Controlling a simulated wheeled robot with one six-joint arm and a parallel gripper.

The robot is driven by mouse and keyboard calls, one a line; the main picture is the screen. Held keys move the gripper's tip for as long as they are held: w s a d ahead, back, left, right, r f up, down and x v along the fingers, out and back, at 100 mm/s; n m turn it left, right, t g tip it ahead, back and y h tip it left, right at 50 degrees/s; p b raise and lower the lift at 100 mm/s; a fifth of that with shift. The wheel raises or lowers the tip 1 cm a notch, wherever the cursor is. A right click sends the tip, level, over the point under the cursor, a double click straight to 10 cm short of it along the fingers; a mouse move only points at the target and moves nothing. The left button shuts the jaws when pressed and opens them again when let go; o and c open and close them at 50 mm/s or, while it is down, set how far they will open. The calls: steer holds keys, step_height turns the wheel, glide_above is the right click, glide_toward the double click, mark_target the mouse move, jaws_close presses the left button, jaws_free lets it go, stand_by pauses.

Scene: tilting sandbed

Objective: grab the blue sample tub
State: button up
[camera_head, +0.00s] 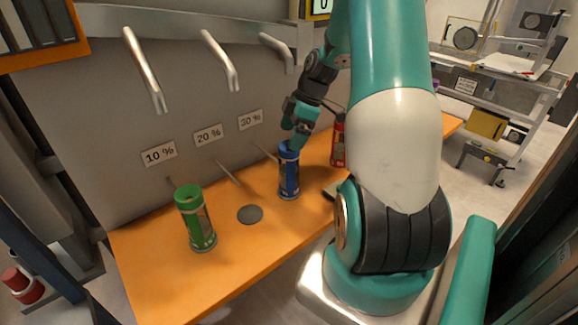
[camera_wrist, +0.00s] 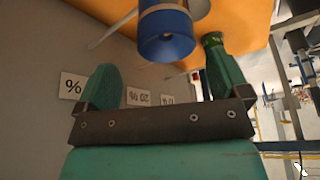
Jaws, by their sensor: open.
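The blue sample tub (camera_head: 289,172) stands upright on the orange bench in the head view, below the wall taps. In the wrist view the blue tub (camera_wrist: 165,35) is at the top centre, just beyond the fingertips and between their lines. My gripper (camera_head: 298,134) is at the tub's top in the head view; whether it touches cannot be told. In the wrist view my gripper (camera_wrist: 160,72) has its two teal fingers wide apart, with nothing between them.
A green tub (camera_head: 196,218) stands at the left of the orange bench (camera_head: 160,279). A red tub (camera_head: 338,140) stands right of the blue one, partly hidden by my arm. A grey disc (camera_head: 250,214) lies between green and blue. Metal taps (camera_head: 222,62) stick out from the wall.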

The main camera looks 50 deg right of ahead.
mark_target(285, 152)
steer(key=shift+s+p+x, duration=0.2)
steer(key=shift+p+x, duration=0.5)
steer(key=shift+x, duration=0.8)
steer(key=shift+s+p+x, duration=0.2)
steer(key=shift+p+x, duration=0.45)
steer(key=shift+x, duration=0.8)
steer(key=shift+a, duration=0.1)
steer(key=c, duration=1.5)
